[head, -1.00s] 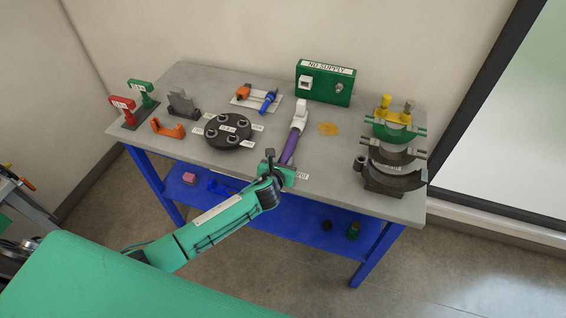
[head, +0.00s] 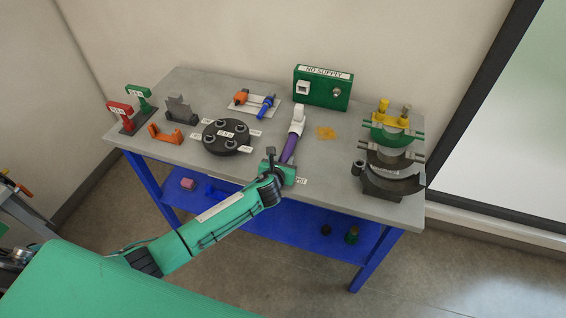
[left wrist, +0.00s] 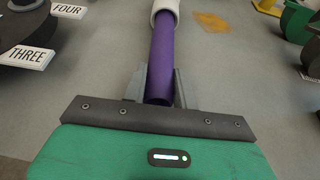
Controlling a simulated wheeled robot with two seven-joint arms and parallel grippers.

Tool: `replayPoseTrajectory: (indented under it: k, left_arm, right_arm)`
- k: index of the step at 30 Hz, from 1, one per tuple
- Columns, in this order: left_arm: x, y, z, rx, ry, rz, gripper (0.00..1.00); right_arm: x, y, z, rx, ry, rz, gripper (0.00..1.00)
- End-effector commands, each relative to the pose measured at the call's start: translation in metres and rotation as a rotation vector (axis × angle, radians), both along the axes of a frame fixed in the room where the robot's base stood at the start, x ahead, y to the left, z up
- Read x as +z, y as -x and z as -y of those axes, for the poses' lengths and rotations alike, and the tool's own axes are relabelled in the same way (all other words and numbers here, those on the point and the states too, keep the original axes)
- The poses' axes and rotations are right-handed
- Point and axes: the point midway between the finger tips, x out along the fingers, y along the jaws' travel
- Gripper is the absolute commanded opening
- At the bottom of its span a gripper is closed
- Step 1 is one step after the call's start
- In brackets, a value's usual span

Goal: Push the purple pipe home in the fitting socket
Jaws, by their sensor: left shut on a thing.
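The purple pipe (head: 290,148) lies along the table, its far end at the white fitting (head: 297,121). My left gripper (head: 283,166) is shut on the near end of the purple pipe. In the left wrist view the grey fingers (left wrist: 160,87) stand on both sides of the purple pipe (left wrist: 162,52). The white fitting (left wrist: 165,10) is at the top edge there, and the pipe's far end is covered by it. How deep the pipe sits in the socket cannot be seen. My right gripper is not in view.
A black round holder (head: 227,137) with number labels stands left of the pipe. A clamp stand (head: 392,180) is at the right. An orange patch (head: 326,133) lies right of the fitting. Bare table (head: 325,165) lies between pipe and clamps.

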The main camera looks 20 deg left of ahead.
Motion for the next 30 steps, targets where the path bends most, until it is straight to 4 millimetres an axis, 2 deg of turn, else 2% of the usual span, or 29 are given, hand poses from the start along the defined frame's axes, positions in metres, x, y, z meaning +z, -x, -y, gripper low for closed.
replayPoseTrajectory:
  k: [27,28,30]
  left_arm:
    - [0.000,-0.023,0.000,0.000,0.000,0.001,0.05]
    - [0.000,-0.023,0.000,-0.001,0.000,0.001,0.34]
    - [0.000,-0.023,0.000,-0.001,0.000,0.001,0.48]
  right_arm:
    - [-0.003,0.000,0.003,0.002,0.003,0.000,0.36]
    - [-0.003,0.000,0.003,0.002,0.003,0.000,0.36]
    - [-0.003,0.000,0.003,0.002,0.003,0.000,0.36]
